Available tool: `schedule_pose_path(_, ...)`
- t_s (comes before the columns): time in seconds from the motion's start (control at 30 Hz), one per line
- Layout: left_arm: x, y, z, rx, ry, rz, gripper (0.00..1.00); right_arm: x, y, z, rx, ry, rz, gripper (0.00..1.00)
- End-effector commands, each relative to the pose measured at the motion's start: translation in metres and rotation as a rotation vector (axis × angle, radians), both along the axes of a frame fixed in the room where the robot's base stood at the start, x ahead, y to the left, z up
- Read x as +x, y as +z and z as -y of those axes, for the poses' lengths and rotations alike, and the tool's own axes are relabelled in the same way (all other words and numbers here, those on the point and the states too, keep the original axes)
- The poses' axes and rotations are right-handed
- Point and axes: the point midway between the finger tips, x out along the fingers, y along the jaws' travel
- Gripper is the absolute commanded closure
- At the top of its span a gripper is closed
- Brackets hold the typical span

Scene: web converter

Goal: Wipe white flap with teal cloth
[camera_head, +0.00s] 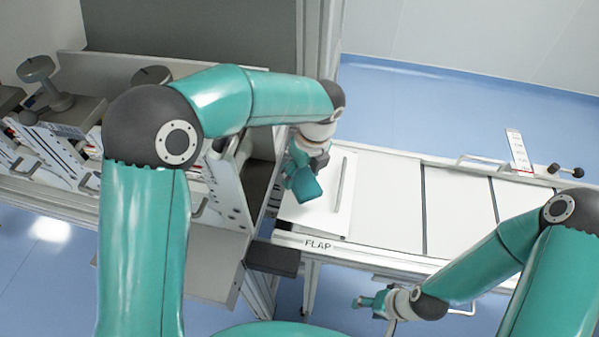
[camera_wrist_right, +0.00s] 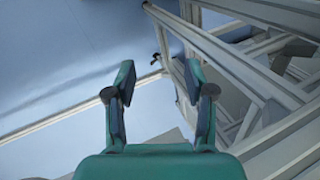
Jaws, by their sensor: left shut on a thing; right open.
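The white flap (camera_head: 330,218) is a flat pale panel at the left end of the long white table, with a "FLAP" label on the front edge below it. My left gripper (camera_head: 304,172) is over the flap's left part, shut on a folded teal piece, which I take to be the teal cloth (camera_head: 306,189). Cloth and fingers are nearly the same colour, and I cannot tell whether the cloth touches the flap. My right gripper (camera_head: 370,302) is in front of the table, below its front edge. In the right wrist view its two fingers (camera_wrist_right: 156,82) are apart with nothing between them.
The white table (camera_head: 385,205) continues to the right with dark seams across it. A grey slim bar (camera_head: 342,183) lies along the flap's right side. Machine panels and knobs (camera_head: 38,72) stand at the left. A dark block (camera_head: 272,259) juts out below the flap's left corner.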

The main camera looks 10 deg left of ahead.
Motion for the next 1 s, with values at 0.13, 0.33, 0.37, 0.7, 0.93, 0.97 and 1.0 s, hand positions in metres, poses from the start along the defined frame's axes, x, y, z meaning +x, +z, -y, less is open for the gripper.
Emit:
schedule_pose_path(0.13,0.000,0.002,0.000,0.000,0.000,0.000,0.91,0.000,0.002,0.000,0.000,0.000,0.000,0.46)
schedule_pose_path(0.33,0.000,0.019,0.003,0.000,-0.001,0.001,0.91,0.000,0.017,0.000,0.000,0.000,0.000,0.46)
schedule_pose_path(0.37,0.000,0.022,0.003,0.000,-0.001,0.001,0.91,0.000,0.020,0.000,0.000,0.000,0.000,0.46)
schedule_pose_path(0.7,0.000,0.029,0.006,0.000,-0.001,0.000,0.92,0.000,0.026,0.000,0.000,0.000,0.000,0.46)
schedule_pose_path(0.93,0.000,0.029,0.006,0.000,-0.001,0.000,0.92,0.000,0.026,0.000,0.000,0.000,0.000,0.46)
schedule_pose_path(0.97,0.000,0.029,0.006,0.000,-0.001,0.000,0.92,0.000,0.026,0.000,0.000,0.000,0.000,0.46)
schedule_pose_path(1.0,0.000,0.029,0.006,0.000,-0.001,0.000,0.92,0.000,0.026,0.000,0.000,0.000,0.000,0.46)
